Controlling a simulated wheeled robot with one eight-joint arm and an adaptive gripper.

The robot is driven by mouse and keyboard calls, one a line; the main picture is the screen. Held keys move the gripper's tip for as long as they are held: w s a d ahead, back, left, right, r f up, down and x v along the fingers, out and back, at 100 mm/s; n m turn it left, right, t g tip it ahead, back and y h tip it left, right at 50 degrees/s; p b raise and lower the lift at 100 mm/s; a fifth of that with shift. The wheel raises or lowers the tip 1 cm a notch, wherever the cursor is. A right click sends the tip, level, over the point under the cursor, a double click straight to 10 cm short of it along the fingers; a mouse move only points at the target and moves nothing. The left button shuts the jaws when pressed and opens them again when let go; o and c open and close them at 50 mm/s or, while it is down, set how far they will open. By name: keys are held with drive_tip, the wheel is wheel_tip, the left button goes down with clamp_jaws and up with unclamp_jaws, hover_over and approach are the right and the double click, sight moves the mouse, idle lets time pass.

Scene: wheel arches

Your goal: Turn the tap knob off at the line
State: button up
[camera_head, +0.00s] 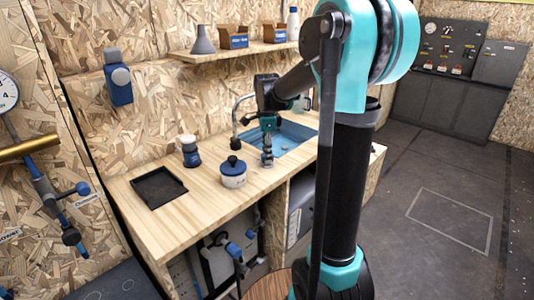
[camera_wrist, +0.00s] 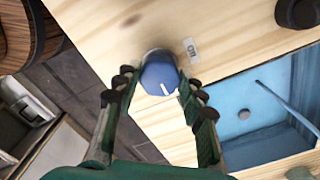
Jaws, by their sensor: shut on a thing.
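The tap knob (camera_wrist: 158,70) is a round blue knob on the wooden counter, seen from above in the wrist view. A short white line marks its top near the lower edge. A small white label (camera_wrist: 192,50) lies on the counter just right of it; its lettering is too small to read surely. My gripper (camera_wrist: 157,84) is shut on the knob, one finger at each side. In the head view my gripper (camera_head: 267,146) points down at the counter beside the sink; the knob is mostly hidden there.
The blue sink (camera_head: 298,136) lies right of my gripper, with a curved tap (camera_head: 236,120) behind. A blue-and-white jar (camera_head: 190,151) and a black tray (camera_head: 158,188) are further left. A shelf (camera_head: 235,49) hangs above.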

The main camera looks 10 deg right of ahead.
drive_tip(key=n, duration=1.3)
drive_tip(key=shift+n, duration=2.4)
drive_tip(key=o, duration=1.2)
drive_tip(key=shift+c, duration=0.2)
